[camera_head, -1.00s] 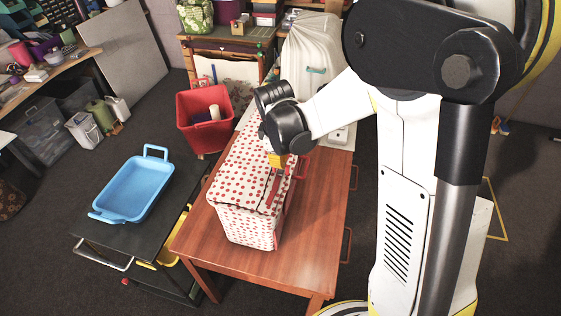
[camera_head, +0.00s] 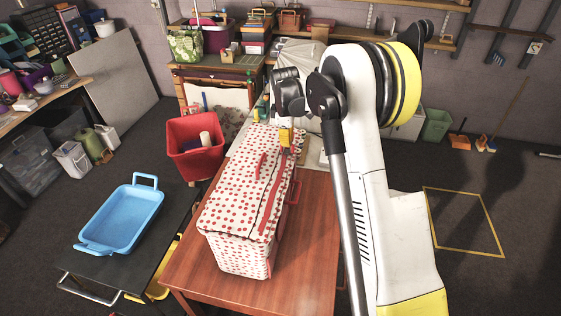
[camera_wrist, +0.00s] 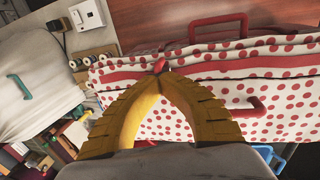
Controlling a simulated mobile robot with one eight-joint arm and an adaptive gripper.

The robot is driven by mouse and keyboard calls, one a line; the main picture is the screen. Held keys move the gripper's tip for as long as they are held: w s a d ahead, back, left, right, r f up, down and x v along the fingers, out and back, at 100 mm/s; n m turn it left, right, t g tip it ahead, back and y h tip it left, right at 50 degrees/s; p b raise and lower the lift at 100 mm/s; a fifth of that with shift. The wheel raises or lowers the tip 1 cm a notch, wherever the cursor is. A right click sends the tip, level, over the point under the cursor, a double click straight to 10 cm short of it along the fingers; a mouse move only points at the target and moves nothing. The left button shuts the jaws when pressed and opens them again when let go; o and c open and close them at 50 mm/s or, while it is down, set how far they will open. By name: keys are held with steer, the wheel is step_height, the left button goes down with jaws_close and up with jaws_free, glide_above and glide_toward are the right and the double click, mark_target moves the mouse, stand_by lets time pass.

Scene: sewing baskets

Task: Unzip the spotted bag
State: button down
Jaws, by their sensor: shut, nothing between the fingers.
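The white bag with red spots (camera_head: 236,190) stands on the wooden table. It has red trim, a handle on top and a red zip strip (camera_head: 269,203) running along the right side of its top. My gripper (camera_head: 286,144), with yellow fingers, is at the far right end of the bag's top, close to the far end of this strip. In the wrist view, the fingertips (camera_wrist: 158,70) are shut together beside a small red tab (camera_wrist: 158,66) at the bag's edge. I cannot tell whether they touch it. The bag (camera_wrist: 208,104) fills the right side there.
The wooden table (camera_head: 311,237) is clear in front and to the right. A blue tray (camera_head: 118,222) lies on a dark cart at left. A red bin (camera_head: 190,158) stands behind. Thread spools (camera_wrist: 92,60) and a white covered object (camera_wrist: 28,95) are near my gripper.

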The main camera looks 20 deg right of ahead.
steer(key=w+d, duration=0.2)
steer(key=w, duration=0.1)
steer(key=w+d+p, duration=0.1)
steer(key=w+d, duration=0.1)
steer(key=w, duration=0.1)
steer(key=w+d, duration=0.2)
steer(key=w, duration=0.2)
steer(key=shift+d, duration=0.35)
steer(key=c, duration=1.5)
jaws_free()
steer(key=shift+w+f, duration=0.1)
steer(key=shift+c, duration=0.2)
step_height(320, 180, up, 12)
steer(key=s+a, duration=0.1)
steer(key=s, duration=0.1)
steer(key=shift+a, duration=0.1)
